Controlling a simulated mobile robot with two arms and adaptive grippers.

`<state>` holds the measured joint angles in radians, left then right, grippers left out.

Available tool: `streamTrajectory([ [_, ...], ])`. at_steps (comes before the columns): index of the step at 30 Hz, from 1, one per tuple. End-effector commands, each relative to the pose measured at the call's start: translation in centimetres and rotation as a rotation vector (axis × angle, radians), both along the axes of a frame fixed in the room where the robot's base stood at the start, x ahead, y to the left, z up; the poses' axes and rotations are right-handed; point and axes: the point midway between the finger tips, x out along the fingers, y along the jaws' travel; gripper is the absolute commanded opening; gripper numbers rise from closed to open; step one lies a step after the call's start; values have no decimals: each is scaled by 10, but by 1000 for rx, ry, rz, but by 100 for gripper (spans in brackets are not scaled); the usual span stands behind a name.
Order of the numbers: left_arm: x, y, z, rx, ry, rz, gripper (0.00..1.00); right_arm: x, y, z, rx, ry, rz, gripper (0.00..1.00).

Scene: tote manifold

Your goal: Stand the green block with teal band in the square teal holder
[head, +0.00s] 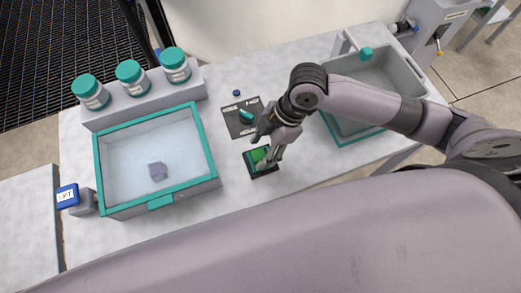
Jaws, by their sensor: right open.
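A green block (259,155) shows at a small dark square base (264,175) near the front middle of the table. My right gripper (264,158) is open, low over this spot, its fingers close to the block. The fingers hide part of the block, so I cannot tell whether they touch it, whether it stands fully upright, or where its teal band is. The base looks dark with a greenish edge; I cannot clearly make out a teal holder there. My left gripper is out of view.
A dark mat (231,121) with a teal piece (246,117) lies behind my gripper. A grey bin (403,68) stands right. Teal-lidded jars (131,78) stand on a back-left ledge.

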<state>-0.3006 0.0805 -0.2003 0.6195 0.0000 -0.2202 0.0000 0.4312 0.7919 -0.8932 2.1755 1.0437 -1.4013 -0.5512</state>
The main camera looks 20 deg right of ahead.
Motion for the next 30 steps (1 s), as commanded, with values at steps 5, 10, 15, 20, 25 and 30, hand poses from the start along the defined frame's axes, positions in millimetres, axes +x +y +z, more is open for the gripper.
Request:
streamTrajectory([
  [5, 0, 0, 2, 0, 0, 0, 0, 2, -17, 40, -3, -7, -1, 49],
  [10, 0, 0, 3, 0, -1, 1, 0, 2, -30, 72, -2, -6, 1, 49],
  [15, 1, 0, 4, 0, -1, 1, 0, 2, -38, 92, -1, -2, 0, 49],
  [20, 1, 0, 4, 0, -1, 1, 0, 2, -41, 99, -1, -1, 1, 49],
  [25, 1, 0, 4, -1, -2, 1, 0, 2, -41, 99, 0, 0, 1, 49],
  [30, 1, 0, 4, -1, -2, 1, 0, 2, -41, 99, 0, 0, 1, 49],
])
